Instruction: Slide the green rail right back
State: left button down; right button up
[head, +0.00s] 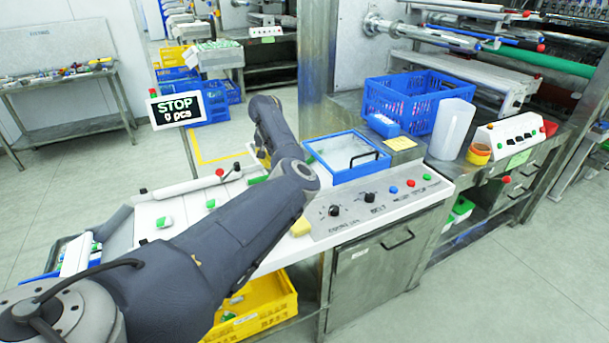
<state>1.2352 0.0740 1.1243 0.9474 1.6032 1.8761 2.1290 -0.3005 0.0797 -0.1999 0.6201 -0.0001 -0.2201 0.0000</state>
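A small green bar end (258,180) shows on the white conveyor just left of my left arm's elbow. I cannot tell whether it is the green rail, because my arm covers much of that area. A white rod with a red knob (220,173) lies along the conveyor's far side. My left arm crosses the conveyor from the lower left and bends back at the elbow. Its gripper does not show clearly; it is hidden behind the forearm or out of sight. My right gripper is not in view.
A blue-rimmed tray (352,175) stands beside the control panel (375,200) with its knobs and buttons. A blue crate (418,100) and a white jug (452,128) stand farther right. Small white-and-green pieces (164,222) lie on the belt. A yellow crate (268,312) sits below. The display reads STOP.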

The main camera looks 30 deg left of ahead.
pick_arm(q)
notch_tip(320, 180, up, 8)
dwell(0.8)
jog(key=shift+f, duration=0.1)
